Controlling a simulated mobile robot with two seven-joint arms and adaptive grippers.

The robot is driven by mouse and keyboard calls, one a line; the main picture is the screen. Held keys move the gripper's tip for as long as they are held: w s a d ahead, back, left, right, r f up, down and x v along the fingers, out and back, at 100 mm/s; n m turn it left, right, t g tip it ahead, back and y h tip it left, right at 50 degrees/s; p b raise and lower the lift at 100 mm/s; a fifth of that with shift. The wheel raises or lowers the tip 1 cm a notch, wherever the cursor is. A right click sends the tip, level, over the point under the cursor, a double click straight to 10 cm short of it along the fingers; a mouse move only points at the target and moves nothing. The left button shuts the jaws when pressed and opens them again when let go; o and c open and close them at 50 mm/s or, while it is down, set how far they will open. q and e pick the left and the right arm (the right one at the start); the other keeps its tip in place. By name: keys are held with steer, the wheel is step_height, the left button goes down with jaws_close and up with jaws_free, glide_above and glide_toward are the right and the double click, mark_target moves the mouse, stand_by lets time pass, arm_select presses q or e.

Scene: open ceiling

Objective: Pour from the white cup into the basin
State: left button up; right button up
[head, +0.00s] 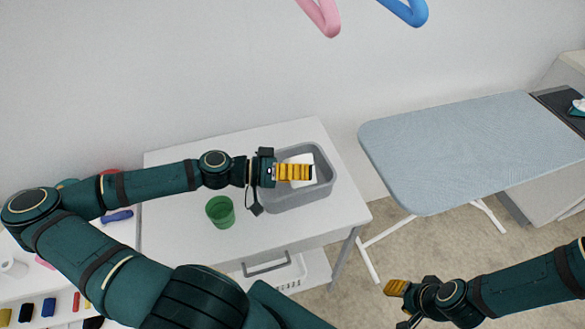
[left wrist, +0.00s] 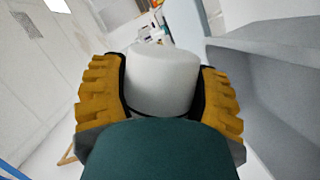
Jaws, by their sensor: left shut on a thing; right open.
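The white cup (head: 301,159) is held over the grey basin (head: 326,185) in the head view, partly hidden by the yellow fingers. My left gripper (head: 295,172) is shut on it. In the left wrist view the cup (left wrist: 165,80) sits between both fingers of the left gripper (left wrist: 160,100). The cup looks tilted in the head view, but its mouth and contents are not clear. The basin stands on a white table (head: 180,225). My right gripper (head: 396,304) is open and empty at the lower right, away from the table.
A green cup (head: 220,211) stands on the table left of the basin, below my left arm. A blue ironing board (head: 470,150) is to the right. A white basket (head: 275,272) is under the table. Pink (head: 322,15) and blue (head: 408,10) hangers hang above.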

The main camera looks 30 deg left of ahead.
arm_select(q)
steer(key=shift+w+a+r+n+h, duration=0.1)
steer(key=shift+r+n+h, duration=0.45)
steer(key=shift+n, duration=0.65)
stand_by(1.0)
steer(key=shift+w+a+f+n+b, duration=0.35)
steer(key=shift+w+a+n+b, duration=0.2)
steer(key=shift+n+b, duration=0.2)
stand_by(0.6)
steer(key=shift+r+n+p, duration=0.15)
steer(key=shift+n+p, duration=0.1)
steer(key=shift+p, duration=0.1)
steer(key=shift+a+r+h+p, duration=0.1)
steer(key=shift+h+p, duration=0.15)
steer(key=shift+p, duration=0.1)
steer(key=shift+w+a+r+n+p, duration=0.1)
steer(key=shift+a+n+p, duration=0.05)
steer(key=shift+n+p, duration=0.55)
